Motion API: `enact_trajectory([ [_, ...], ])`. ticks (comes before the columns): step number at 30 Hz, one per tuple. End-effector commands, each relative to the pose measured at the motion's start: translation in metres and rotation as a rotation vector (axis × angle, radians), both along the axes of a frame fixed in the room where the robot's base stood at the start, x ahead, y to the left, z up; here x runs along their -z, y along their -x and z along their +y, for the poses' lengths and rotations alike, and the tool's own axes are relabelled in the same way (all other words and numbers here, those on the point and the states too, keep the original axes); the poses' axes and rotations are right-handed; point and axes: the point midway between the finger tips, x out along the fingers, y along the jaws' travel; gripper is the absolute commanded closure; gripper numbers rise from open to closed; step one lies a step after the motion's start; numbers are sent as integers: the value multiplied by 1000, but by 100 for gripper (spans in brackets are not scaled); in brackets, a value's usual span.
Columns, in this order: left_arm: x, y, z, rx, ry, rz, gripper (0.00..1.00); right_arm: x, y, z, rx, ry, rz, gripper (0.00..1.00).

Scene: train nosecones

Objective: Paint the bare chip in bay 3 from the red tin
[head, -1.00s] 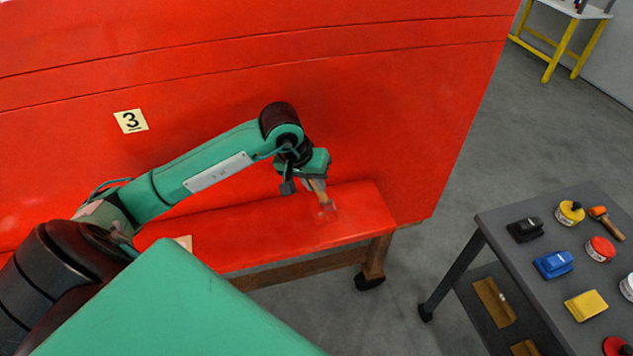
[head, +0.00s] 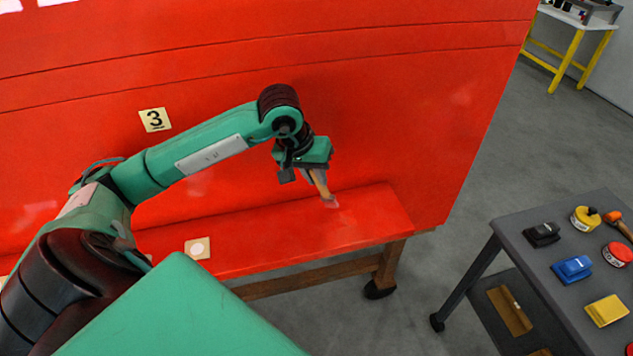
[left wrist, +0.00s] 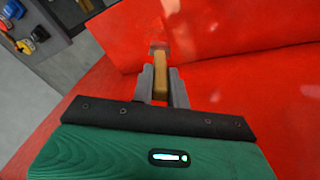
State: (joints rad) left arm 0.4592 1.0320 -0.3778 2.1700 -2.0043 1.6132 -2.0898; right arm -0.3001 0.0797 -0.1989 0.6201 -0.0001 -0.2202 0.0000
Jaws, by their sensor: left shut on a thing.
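My left gripper (head: 313,174) is shut on a brush (head: 322,188) with a wooden handle. The brush's pale reddish end is at the red ledge in the head view; I cannot tell whether it touches. The left wrist view shows the brush (left wrist: 160,84) between the fingers, its end before red surfaces. The bay 3 sign (head: 155,119) is on the red panel. Below it, a tan square with a white round spot (head: 198,248) lies on the ledge; I cannot tell if this is the chip. The red-lidded tin (head: 617,254) stands on the cart. My right gripper is out of view.
The grey cart (head: 520,232) also carries a yellow tin (head: 585,219), a black block (head: 542,235), a blue block (head: 572,269) and a yellow block (head: 606,310). Bare floor separates it from the red ledge (head: 280,238). A yellow-legged table (head: 567,55) stands far behind.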

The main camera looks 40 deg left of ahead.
Motion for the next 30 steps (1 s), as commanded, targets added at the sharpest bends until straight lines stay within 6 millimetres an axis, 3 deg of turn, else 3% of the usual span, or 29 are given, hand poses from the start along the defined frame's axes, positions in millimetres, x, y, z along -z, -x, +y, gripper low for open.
enact_trajectory([
  [12,-37,4,7,-14,0,-3,100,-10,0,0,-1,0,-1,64],
  [30,-40,5,7,-16,0,0,100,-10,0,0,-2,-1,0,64],
])
